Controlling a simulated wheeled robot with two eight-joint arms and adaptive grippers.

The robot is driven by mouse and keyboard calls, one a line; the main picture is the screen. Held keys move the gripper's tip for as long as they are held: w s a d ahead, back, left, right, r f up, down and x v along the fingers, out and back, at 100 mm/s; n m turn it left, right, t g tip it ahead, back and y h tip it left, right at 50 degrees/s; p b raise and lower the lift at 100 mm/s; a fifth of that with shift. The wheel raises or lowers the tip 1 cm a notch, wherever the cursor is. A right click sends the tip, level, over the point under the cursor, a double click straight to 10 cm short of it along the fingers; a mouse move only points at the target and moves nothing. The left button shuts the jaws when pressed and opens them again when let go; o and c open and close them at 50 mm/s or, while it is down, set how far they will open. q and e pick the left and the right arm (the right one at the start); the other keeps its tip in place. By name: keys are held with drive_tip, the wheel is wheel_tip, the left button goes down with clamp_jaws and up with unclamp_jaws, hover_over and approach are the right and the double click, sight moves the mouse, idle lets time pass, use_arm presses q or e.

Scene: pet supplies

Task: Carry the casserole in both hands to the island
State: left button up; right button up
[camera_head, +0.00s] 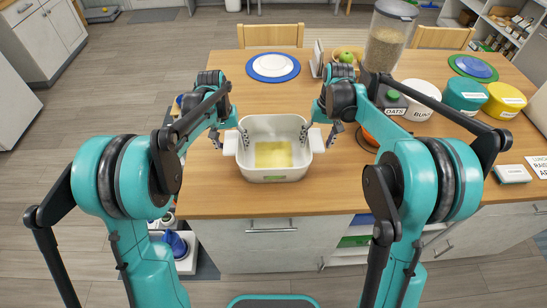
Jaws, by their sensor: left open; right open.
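The casserole (274,176) is a white rectangular dish with a handle on its left and right sides. It stands upright on the wooden counter near its front edge, with something yellow (273,154) on its floor. My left gripper (230,137) is open at the left handle, its fingers on either side of it. My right gripper (319,135) is open at the right handle in the same way. I cannot tell whether the fingers touch the handles.
A blue-rimmed plate (273,66) lies behind the casserole. To the right stand a kibble dispenser (386,42), a white tub (418,98), a teal tub (463,95) and a yellow tub (503,100). An orange item (370,137) is partly hidden by my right arm.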

use_arm(q)
drive_tip(key=r, duration=0.7)
drive_tip(key=a+r, duration=0.1)
drive_tip(key=r, duration=0.3)
drive_tip(key=shift+a+r, duration=0.1)
drive_tip(key=shift+r, duration=0.35)
use_arm(e)
drive_tip(key=shift+r, duration=0.2)
wheel_tip(320, 180, up, 12)
drive_tip(key=d, duration=0.1)
drive_tip(key=shift+f, duration=0.2)
